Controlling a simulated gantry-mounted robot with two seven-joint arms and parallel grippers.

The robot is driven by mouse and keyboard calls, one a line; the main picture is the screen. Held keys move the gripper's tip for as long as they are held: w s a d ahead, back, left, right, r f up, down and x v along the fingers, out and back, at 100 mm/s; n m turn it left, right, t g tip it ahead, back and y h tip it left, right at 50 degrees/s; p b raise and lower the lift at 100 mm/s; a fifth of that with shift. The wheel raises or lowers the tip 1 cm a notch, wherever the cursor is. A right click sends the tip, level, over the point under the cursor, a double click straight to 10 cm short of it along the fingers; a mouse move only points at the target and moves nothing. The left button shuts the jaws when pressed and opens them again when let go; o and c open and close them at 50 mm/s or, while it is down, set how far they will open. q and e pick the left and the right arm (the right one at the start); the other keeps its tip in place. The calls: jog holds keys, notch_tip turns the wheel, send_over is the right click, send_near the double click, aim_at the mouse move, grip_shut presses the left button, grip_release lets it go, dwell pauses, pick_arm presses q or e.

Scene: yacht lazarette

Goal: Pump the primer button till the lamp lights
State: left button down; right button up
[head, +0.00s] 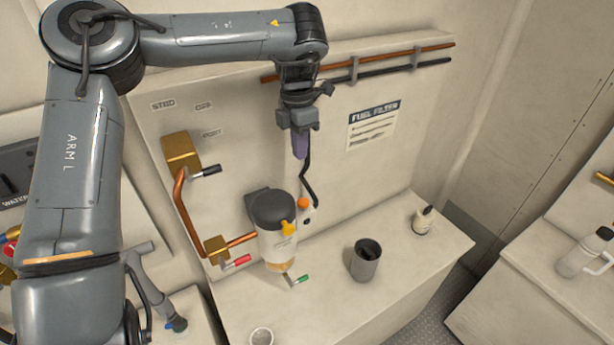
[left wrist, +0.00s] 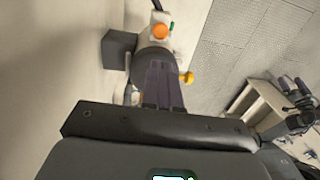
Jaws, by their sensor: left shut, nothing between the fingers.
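The orange primer button (head: 303,203) sits on top of a small pale housing beside the fuel filter (head: 276,225), which has a dark cap and a clear bowl. The button also shows in the left wrist view (left wrist: 160,31), just beyond my fingertips. My left gripper (head: 301,155) points down, shut and empty, above the button and apart from it. A small dark round spot (head: 307,221) shows on the housing front; I cannot tell whether it is the lamp, and no lit lamp shows. My right gripper (left wrist: 297,90) appears small at the right edge of the left wrist view, its jaws unclear.
A yellow knob (head: 288,229) sticks out from the filter. Red-handled (head: 237,262) and green-handled (head: 301,280) valves are close by. A dark grey cup (head: 366,260) and a small bottle (head: 423,220) stand on the bench. A black cable runs up behind my left fingers.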

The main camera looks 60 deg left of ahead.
aim_at(302, 200)
pick_arm(q)
jog(key=f+p, duration=0.1)
jog(key=f, duration=0.3)
jog(key=f+p, duration=0.1)
jog(key=f, duration=0.4)
jog(key=f+p, duration=0.1)
jog(key=f, duration=0.3)
jog(key=shift+d+f, duration=0.35)
jog(key=shift+d, duration=0.05)
dwell(0.3)
notch_tip(302, 200, down, 2)
jog(key=shift+f+b, duration=0.15)
jog(key=shift+b, duration=1.05)
